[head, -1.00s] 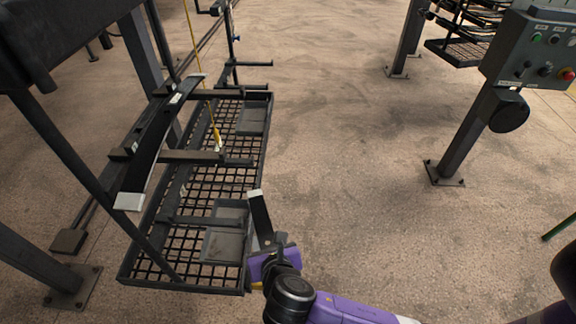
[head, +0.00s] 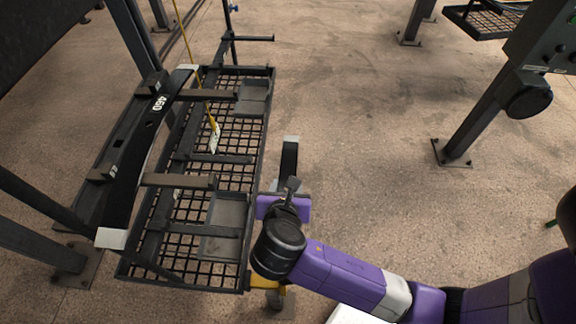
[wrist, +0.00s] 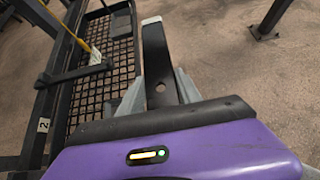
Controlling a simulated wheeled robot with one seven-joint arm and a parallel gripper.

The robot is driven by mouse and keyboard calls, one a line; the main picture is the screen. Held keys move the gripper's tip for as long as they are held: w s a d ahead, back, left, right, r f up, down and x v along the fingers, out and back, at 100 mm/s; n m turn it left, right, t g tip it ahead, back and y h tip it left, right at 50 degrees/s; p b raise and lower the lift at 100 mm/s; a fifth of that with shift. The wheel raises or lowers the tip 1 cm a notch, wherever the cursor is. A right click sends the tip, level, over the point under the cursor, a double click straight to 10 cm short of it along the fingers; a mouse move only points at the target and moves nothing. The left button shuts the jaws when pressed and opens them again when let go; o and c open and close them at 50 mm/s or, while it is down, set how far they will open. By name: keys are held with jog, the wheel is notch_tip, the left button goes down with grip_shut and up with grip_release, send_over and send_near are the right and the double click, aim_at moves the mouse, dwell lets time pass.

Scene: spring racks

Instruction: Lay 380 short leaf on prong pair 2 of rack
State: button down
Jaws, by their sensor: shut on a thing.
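My gripper (head: 284,200) is shut on a short dark leaf (head: 289,158) with a pale tip. The leaf sticks out forward, right of the rack and apart from it. In the wrist view the leaf (wrist: 155,55) runs between both fingers of my gripper (wrist: 160,88); a hole shows near them. Its number cannot be read. The rack (head: 141,92) stands at left with dark prongs pointing right. A "2" label (wrist: 42,125) shows on its frame in the wrist view. A longer leaf marked 460 (head: 148,145) lies across an upper pair of prongs (head: 180,181). Lower prongs (head: 208,229) look bare.
A mesh tray (head: 270,95) spans the rack's bottom, with flat grey plates in it. A yellow cord with a tag (head: 214,138) hangs over the tray. A control post (head: 480,118) stands at right. The floor (head: 350,130) between is clear.

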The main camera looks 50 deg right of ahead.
jog(key=shift+w+d+r, duration=0.15)
jog(key=shift+w+d, duration=0.1)
dwell(0.3)
jog(key=w+a+f, duration=0.3)
jog(key=w+a, duration=0.6)
jog(key=w, duration=0.3)
jog(key=shift+f+b, duration=0.25)
jog(key=shift+b, duration=0.1)
dwell(1.0)
